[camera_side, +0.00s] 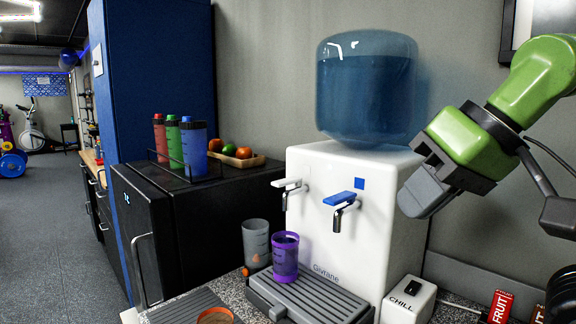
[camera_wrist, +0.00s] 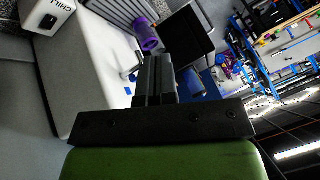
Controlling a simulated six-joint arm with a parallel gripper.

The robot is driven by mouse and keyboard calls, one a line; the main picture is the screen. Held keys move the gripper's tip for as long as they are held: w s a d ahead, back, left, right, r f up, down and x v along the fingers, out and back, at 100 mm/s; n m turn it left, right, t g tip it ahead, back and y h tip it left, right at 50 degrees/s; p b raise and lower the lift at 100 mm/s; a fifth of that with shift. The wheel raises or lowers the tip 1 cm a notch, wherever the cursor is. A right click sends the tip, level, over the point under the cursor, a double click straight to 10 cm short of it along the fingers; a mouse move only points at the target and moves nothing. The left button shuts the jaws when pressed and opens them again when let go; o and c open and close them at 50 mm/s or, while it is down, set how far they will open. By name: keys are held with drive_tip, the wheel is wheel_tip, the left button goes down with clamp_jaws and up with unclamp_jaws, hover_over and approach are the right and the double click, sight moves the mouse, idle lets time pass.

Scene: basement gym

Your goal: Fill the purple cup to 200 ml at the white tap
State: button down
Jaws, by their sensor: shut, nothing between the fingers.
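The purple cup (camera_side: 285,262) stands upright on the drip tray (camera_side: 318,298) of the white water dispenser (camera_side: 355,240), below the white tap (camera_side: 288,184). No stream shows clearly between tap and cup. The blue tap (camera_side: 341,200) is to the right of the white one. In the wrist view the purple cup (camera_wrist: 147,36) lies beyond my fingertips. My gripper (camera_side: 411,203) is shut and empty, up at the right of the dispenser, apart from cup and taps. It also shows in the wrist view (camera_wrist: 154,62).
A grey cup (camera_side: 256,242) stands left of the purple one. A blue water bottle (camera_side: 367,90) tops the dispenser. Bottles (camera_side: 195,148) and a fruit tray (camera_side: 240,160) sit on the black fridge (camera_side: 150,200). A CHILL box (camera_side: 408,302) and FRUIT box (camera_side: 500,306) are at front right.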

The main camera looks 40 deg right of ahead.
drive_tip(key=w+d+r+g+h, duration=0.15)
drive_tip(key=w+r, duration=0.35)
drive_tip(key=w, duration=0.9)
drive_tip(key=h, duration=0.2)
approach(282, 182)
drive_tip(key=w, duration=0.2)
drive_tip(key=shift+s+x, duration=0.1)
drive_tip(key=shift+x, duration=1.15)
drive_tip(key=shift+s+x, duration=0.15)
drive_tip(key=shift+x, duration=1.1)
drive_tip(key=shift+d+f, duration=0.1)
drive_tip(key=shift+d, duration=0.05)
drive_tip(key=shift+f, duration=0.15)
drive_tip(key=shift+f, duration=1.15)
drive_tip(key=shift+r, duration=2.05)
